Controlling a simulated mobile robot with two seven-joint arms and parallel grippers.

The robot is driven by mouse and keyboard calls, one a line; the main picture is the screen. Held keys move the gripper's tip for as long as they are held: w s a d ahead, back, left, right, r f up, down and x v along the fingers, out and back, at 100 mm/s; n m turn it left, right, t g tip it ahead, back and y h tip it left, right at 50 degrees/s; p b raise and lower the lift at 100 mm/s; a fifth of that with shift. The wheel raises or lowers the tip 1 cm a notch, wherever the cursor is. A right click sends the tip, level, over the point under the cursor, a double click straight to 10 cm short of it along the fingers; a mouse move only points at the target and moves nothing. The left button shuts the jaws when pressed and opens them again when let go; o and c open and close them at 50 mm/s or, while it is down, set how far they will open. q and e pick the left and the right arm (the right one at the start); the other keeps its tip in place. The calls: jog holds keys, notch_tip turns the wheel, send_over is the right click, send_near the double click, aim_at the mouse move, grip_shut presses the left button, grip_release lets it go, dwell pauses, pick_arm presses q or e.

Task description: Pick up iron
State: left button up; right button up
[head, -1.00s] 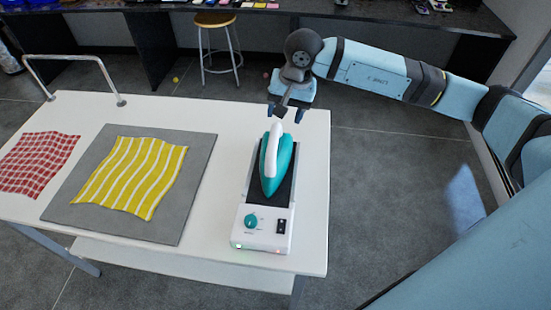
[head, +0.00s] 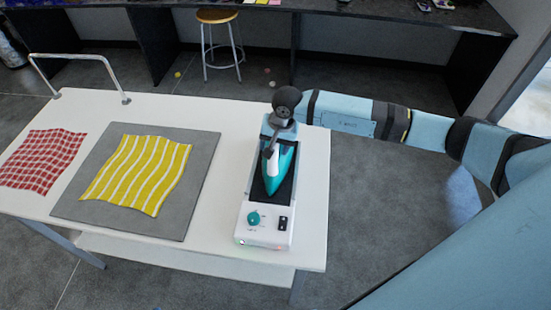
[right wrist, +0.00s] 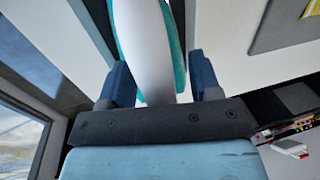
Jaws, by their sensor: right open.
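The teal and white iron (head: 284,172) rests on its base station (head: 264,227) near the right end of the white table. My right gripper (head: 274,148) is over the rear of the iron and hides part of its handle. In the right wrist view my right gripper (right wrist: 160,80) is open, with one blue finger on each side of the white handle (right wrist: 143,48). Gaps show beside the handle, so the jaws are not closed on it. My left gripper is not in view.
A grey board (head: 203,153) with a yellow striped cloth (head: 137,175) lies left of the station. A red checked cloth (head: 42,159) lies at far left, near a metal rail (head: 75,57). A stool (head: 217,17) stands behind the table.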

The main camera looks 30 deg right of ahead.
jog(key=shift+f, duration=0.1)
grip_shut()
dwell(0.4)
